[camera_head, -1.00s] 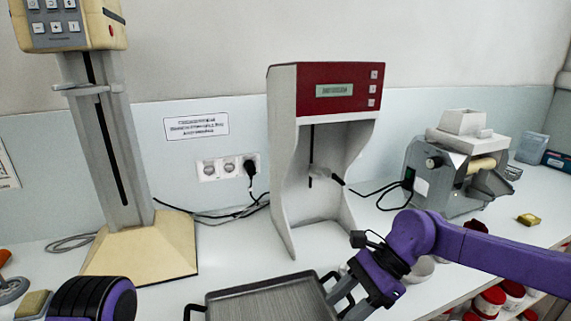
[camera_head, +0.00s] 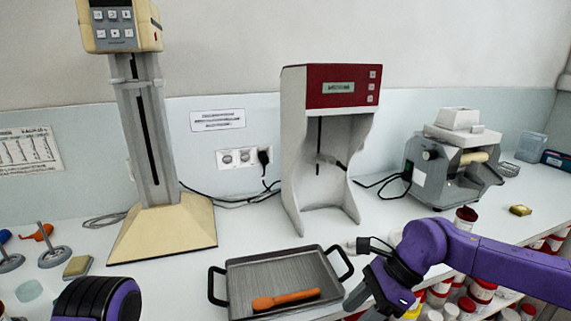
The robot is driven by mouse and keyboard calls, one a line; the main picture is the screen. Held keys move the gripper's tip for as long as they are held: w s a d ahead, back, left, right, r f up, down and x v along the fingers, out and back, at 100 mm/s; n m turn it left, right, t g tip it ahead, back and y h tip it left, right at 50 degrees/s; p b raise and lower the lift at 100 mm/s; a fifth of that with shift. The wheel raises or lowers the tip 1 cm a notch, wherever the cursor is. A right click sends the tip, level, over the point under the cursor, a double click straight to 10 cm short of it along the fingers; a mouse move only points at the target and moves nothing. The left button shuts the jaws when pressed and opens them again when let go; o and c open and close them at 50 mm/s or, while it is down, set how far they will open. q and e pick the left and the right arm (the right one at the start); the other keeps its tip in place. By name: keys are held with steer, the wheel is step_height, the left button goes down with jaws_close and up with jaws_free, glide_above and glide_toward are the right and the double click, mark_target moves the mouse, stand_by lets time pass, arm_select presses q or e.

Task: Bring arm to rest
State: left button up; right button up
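My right arm comes in from the right, and its purple and black gripper (camera_head: 362,292) hangs at the right end of the grey tray, near the tray's right handle. The grey rectangular tray (camera_head: 247,281) with black handles lies on the counter. An orange tool (camera_head: 286,299) lies in it.
A red and white machine (camera_head: 333,92) stands behind the tray. A tall cream stand (camera_head: 160,234) is at left, a grey mill (camera_head: 447,165) at right. Red-lidded jars (camera_head: 483,289) sit below the counter at right.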

steer(key=s+d+f+n+t+h, duration=0.1)
steer(key=s+d+f+t+h, duration=0.25)
steer(key=f, duration=0.85)
steer(key=s+d+f+t+h, duration=0.1)
steer(key=s+d+f+h, duration=0.35)
steer(key=f, duration=0.75)
steer(key=s+d+f+n+h, duration=0.1)
steer(key=s+d+f+n, duration=0.3)
steer(key=s, duration=0.4)
steer(key=s+d+f+n+h, duration=0.1)
steer(key=s+d+f+n, duration=0.3)
steer(key=s+n, duration=0.2)
steer(key=shift+s+d+f, duration=0.15)
steer(key=shift+s, duration=1.1)
